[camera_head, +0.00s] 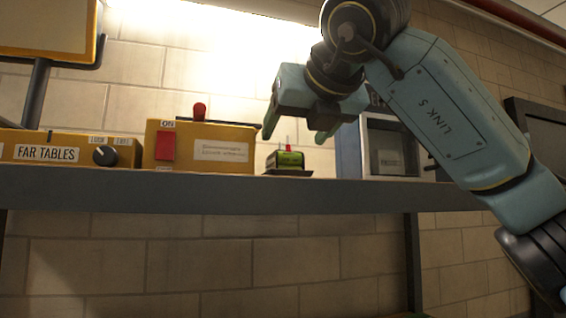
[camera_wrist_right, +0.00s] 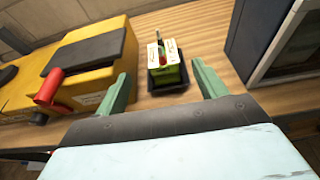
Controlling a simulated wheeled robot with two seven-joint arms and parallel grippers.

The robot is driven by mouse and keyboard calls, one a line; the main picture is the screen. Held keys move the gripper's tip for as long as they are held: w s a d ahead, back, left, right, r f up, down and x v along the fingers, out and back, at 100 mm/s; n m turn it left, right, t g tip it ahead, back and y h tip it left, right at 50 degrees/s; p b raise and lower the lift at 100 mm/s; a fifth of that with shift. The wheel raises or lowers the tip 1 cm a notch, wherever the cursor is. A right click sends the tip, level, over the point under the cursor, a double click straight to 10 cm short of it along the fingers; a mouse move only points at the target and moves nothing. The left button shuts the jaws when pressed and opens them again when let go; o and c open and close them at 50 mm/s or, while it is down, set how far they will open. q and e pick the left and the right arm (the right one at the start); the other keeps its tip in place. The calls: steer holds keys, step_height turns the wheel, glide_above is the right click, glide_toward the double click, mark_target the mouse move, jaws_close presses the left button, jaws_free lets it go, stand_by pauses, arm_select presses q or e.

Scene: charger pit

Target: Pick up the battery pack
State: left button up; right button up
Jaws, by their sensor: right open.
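The battery pack (camera_head: 287,160) is a small green block with a red and dark piece on top, standing on the shelf (camera_head: 230,192) right of the yellow boxes. In the right wrist view the battery pack (camera_wrist_right: 164,72) has a pale top and sits in a dark tray (camera_wrist_right: 168,84). My right gripper (camera_head: 298,134) is open above the battery pack. In the right wrist view its two green fingers (camera_wrist_right: 162,84) stand apart, one on each side of the pack, with nothing held between them. My left gripper is not in view.
A yellow box (camera_head: 220,158) with a red lever stands close left of the battery pack. A yellow "FAR TABLES" box (camera_head: 75,150) with a knob is further left. A grey cabinet (camera_head: 390,150) stands to the right. Bare wooden surface (camera_wrist_right: 205,45) lies around the pack.

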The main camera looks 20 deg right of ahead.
mark_target(288, 147)
steer(key=x, duration=0.2)
steer(key=shift+w+p, duration=0.3)
steer(key=shift+w, duration=0.05)
steer(key=shift+w+f, duration=0.15)
steer(key=shift+w, duration=0.1)
steer(key=shift+w+d+f+p, duration=0.1)
steer(key=shift+w+f+p, duration=0.05)
steer(key=shift+w+p, duration=0.5)
steer(key=p+x, duration=0.1)
steer(key=x, duration=0.2)
steer(key=shift+w+d+f, duration=0.1)
steer(key=shift+w+d, duration=0.05)
steer(key=shift+w, duration=0.2)
steer(key=shift+w+f, duration=0.1)
steer(key=shift+c, duration=0.9)
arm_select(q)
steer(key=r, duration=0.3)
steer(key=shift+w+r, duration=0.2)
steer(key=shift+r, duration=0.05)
arm_select(e)
steer(key=c, duration=1.2)
